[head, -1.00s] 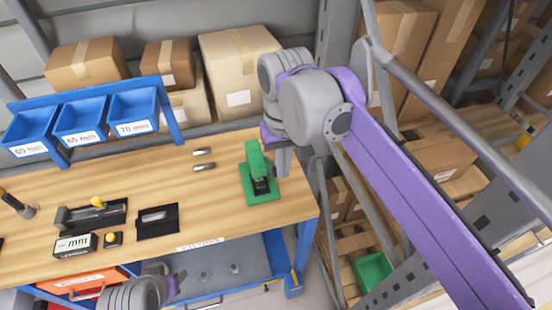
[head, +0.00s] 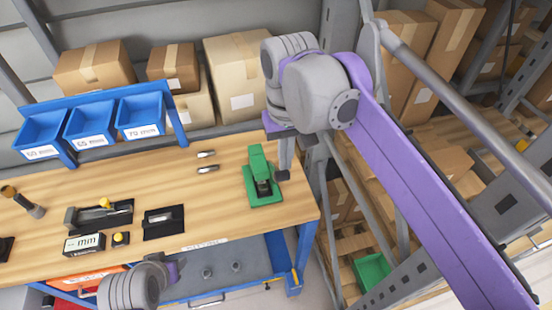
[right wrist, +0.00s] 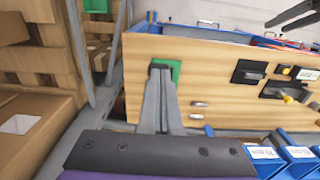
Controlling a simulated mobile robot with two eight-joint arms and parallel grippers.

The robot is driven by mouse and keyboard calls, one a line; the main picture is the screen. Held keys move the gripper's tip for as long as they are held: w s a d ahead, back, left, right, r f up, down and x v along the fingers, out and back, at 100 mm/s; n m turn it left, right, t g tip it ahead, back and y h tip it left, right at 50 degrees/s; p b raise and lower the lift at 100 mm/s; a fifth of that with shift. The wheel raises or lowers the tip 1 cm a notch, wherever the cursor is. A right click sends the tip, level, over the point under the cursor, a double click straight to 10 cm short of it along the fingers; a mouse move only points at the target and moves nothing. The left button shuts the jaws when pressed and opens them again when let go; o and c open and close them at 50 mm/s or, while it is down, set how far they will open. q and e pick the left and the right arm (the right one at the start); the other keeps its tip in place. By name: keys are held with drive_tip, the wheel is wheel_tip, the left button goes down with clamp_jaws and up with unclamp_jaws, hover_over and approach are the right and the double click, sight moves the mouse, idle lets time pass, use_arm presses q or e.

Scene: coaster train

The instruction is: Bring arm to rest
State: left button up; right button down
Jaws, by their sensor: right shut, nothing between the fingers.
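My right arm reaches in from the right of the head view. In the right wrist view the gripper's fingers (right wrist: 160,72) are together, partly covering the green device (right wrist: 175,68). I cannot tell whether they touch it. My left wrist shows at the bottom of the head view, in front of the bench; its fingers are not clear there. Dark prongs in the top right corner of the right wrist view may be my left gripper.
The wooden bench (head: 215,222) carries two small metal pins (head: 206,161), black pads with tools, and a display box (head: 84,244). Blue bins (head: 90,124) hang behind on a blue frame. Cardboard boxes (head: 235,75) stand behind. A rack post and shelving stand close by on the right.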

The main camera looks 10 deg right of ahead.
drive_tip(key=s+d+f+t, duration=0.3)
drive_tip(key=s+f, duration=0.1)
drive_tip(key=f, duration=0.5)
drive_tip(key=s+d+f+t, duration=0.2)
drive_tip(key=s+f, duration=0.3)
drive_tip(key=f, duration=0.5)
drive_tip(key=shift+s+d+t, duration=0.2)
drive_tip(key=shift+d+t, duration=0.2)
drive_tip(key=shift+d, duration=0.4)
